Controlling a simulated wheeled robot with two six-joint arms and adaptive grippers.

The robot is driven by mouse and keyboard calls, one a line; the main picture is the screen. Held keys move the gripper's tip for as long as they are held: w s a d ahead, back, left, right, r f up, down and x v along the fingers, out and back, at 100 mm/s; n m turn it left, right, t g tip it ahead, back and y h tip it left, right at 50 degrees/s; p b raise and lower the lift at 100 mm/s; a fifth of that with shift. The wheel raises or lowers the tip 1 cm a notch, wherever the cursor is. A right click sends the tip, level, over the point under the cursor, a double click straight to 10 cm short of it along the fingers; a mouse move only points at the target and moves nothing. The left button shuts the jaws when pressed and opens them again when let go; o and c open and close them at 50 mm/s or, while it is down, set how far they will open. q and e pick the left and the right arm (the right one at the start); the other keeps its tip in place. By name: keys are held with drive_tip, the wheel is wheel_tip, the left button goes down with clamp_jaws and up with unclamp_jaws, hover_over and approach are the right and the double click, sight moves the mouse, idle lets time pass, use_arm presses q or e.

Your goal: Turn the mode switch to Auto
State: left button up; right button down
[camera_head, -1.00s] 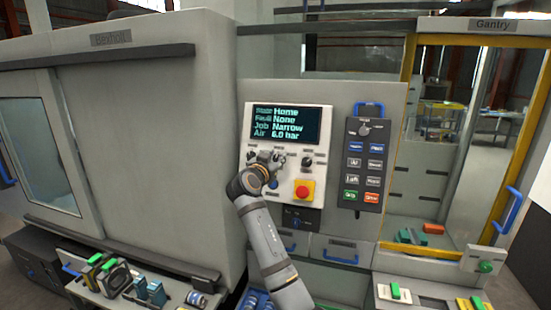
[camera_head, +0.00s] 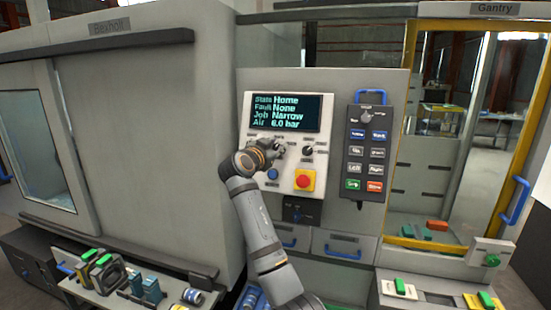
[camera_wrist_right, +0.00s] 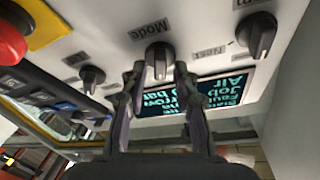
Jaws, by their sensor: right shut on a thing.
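The mode switch (camera_wrist_right: 159,58) is a dark grey knob on the white control panel, under the label "Mode" in the right wrist view. My right gripper (camera_wrist_right: 159,76) has its two fingertips on either side of this knob and is shut on it. In the head view my right gripper (camera_head: 277,148) is at the panel below the screen and hides most of the knob. The switch's position marks are too small to read. The screen (camera_head: 286,113) reads State Home, Fault None, Job Narrow, Air 6.0 bar. My left gripper is not in view.
Another knob (camera_head: 307,150) sits right of the gripper, with a red stop button (camera_head: 305,180) on yellow and a blue button (camera_head: 272,174) below. A dark button pendant (camera_head: 366,150) hangs to the right.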

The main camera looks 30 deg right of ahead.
drive_tip(key=m+b, duration=0.1)
drive_tip(key=m+g+b, duration=0.1)
drive_tip(key=m+b, duration=0.1)
drive_tip(key=shift+f, duration=0.4)
drive_tip(key=shift+r+m+g+b, duration=0.1)
drive_tip(key=shift+m+g+b, duration=0.3)
drive_tip(key=shift+m, duration=0.3)
drive_tip(key=shift+m+b, duration=0.4)
drive_tip(key=shift+m, duration=0.5)
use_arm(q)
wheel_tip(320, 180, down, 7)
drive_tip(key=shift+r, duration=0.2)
use_arm(e)
drive_tip(key=shift+s+r+m+g, duration=0.1)
drive_tip(key=shift+m+g, duration=0.6)
drive_tip(key=shift+m, duration=0.6)
drive_tip(key=c, duration=1.4)
unclamp_jaws()
